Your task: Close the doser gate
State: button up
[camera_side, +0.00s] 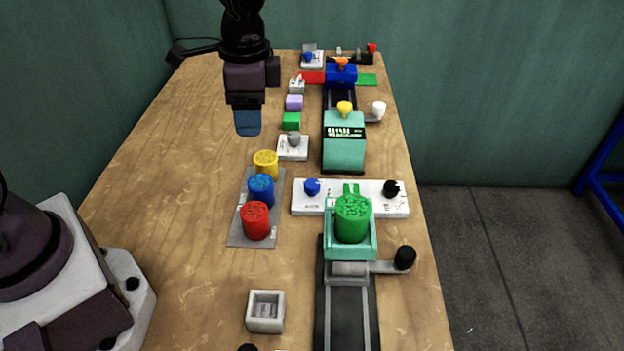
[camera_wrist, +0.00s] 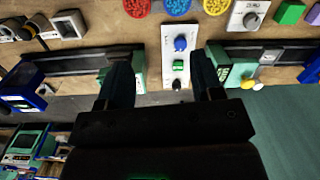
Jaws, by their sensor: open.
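A teal doser-like unit (camera_side: 368,240) holds a green granule-filled cylinder (camera_side: 352,218) on the near end of the dark rail. A grey lever arm with a black knob (camera_side: 405,257) sticks out to its right; I cannot tell for sure which part is the gate. Beyond it is a white panel (camera_side: 333,197) with a blue knob, a green part and a black knob. My gripper (camera_side: 248,130) hangs above the table, left of the machine row, touching nothing. In the wrist view its two dark fingers (camera_wrist: 163,82) are apart and empty, with the white panel (camera_wrist: 167,60) seen between them.
Red (camera_side: 255,221), blue (camera_side: 261,190) and yellow (camera_side: 266,164) cups stand on a grey plate. A teal machine (camera_side: 344,148) with a yellow knob stands farther back. A small grey square container (camera_side: 265,311) sits in front. The table's left side is clear.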

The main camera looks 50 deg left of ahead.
aim_at(312, 183)
jog(key=w+d+f+m, duration=0.3)
jog(key=w+f+m, duration=0.5)
jog(key=w+m, duration=0.25)
jog(key=shift+h, duration=0.4)
notch_tip(312, 183, down, 12)
jog(key=shift+s+a+r, duration=0.1)
jog(key=shift+r, duration=0.05)
jog(key=shift+c, duration=0.3)
jog(key=c, duration=0.9)
jog(key=shift+o, duration=0.2)
